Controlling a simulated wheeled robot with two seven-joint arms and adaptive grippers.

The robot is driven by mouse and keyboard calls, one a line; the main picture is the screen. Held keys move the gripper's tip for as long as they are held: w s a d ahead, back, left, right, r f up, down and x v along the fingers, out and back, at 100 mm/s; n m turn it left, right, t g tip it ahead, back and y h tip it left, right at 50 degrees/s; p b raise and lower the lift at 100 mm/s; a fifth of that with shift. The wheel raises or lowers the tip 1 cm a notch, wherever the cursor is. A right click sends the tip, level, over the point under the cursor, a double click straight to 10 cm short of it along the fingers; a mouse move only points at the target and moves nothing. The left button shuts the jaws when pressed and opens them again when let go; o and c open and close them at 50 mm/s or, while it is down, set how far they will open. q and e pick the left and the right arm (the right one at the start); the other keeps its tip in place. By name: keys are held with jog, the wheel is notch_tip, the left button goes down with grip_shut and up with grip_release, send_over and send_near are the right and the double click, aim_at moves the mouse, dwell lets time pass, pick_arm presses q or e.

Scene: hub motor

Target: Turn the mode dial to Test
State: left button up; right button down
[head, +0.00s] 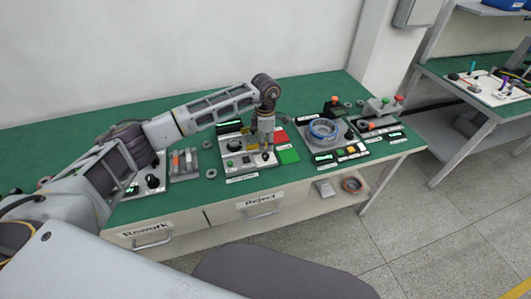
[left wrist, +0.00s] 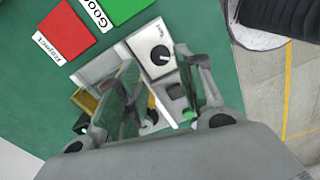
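A grey control panel (head: 232,162) sits on the green bench under my left gripper (head: 264,144). In the left wrist view, a black dial (left wrist: 160,56) with a white pointer mark sits near the end of the panel (left wrist: 143,39), just beyond the fingertips. Its label is too small to read surely. My left gripper (left wrist: 157,75) is open, its two fingers spread over the panel, with nothing seen between them in grip. The fingers hide part of the panel. My right gripper is not in view.
A red pad (head: 281,136) and a green pad (head: 289,156) lie right of the panel. A fixture with a blue ring (head: 323,129) stands further right, with button boxes beyond. Another dial box (head: 152,183) is left. The bench's front edge is close to the panel.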

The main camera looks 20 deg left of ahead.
aim_at(265, 155)
pick_arm(q)
notch_tip(265, 155, down, 4)
jog(key=shift+f, duration=0.95)
jog(key=shift+f+p, duration=0.3)
jog(key=shift+f, duration=0.05)
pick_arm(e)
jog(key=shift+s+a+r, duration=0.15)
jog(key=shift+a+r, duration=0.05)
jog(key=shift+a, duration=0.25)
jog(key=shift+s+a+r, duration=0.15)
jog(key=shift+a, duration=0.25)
